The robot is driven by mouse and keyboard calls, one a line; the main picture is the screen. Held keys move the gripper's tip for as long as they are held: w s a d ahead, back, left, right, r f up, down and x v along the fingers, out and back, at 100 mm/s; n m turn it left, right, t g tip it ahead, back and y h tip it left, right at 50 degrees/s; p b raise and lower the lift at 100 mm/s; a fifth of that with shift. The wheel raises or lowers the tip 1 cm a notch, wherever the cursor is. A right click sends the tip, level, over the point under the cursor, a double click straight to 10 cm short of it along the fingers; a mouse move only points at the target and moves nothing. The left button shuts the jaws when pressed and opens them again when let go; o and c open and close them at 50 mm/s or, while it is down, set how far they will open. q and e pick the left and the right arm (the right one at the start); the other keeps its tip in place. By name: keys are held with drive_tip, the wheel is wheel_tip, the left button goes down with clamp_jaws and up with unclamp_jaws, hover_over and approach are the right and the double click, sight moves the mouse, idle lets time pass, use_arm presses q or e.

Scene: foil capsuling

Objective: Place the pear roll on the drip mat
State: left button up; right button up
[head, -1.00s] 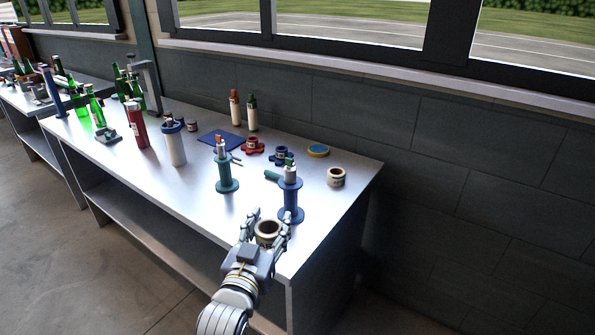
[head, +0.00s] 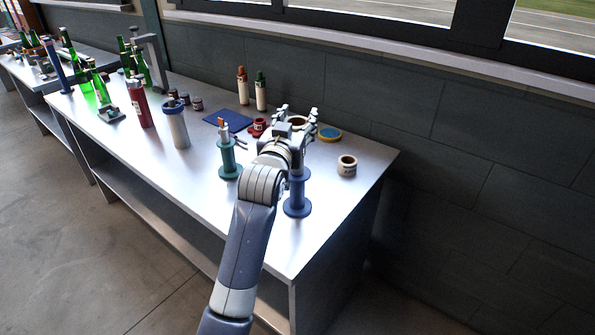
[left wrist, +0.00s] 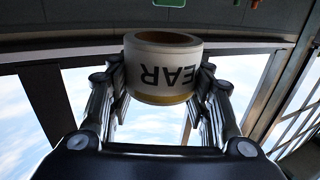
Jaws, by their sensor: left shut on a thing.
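The pear roll (left wrist: 162,68) is a cream ring with dark letters, of which "EAR" shows upside down in the left wrist view. My left gripper (head: 296,116) is shut on it, with a finger on each side, and holds it above the table's back part. The roll's top (head: 298,121) shows between the fingers in the head view. A flat blue square mat (head: 236,118), which looks like the drip mat, lies on the table to the left of my gripper. Its visible part is bare. My right gripper is not in view.
A teal spool stand (head: 228,160) and a blue spool stand (head: 297,197) stand near my left arm. Another cream roll (head: 347,166) and a yellow-blue disc (head: 329,134) lie to the right. Two bottles (head: 261,92) stand behind the mat. The front right table corner is clear.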

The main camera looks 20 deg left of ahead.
use_arm(q)
drive_tip(key=shift+s+f+p, duration=0.1)
drive_tip(key=shift+f+p, duration=0.5)
drive_tip(key=shift+f, duration=4.15)
drive_tip(key=shift+f, duration=0.2)
drive_tip(key=o, duration=1.1)
drive_tip(key=shift+c, duration=0.2)
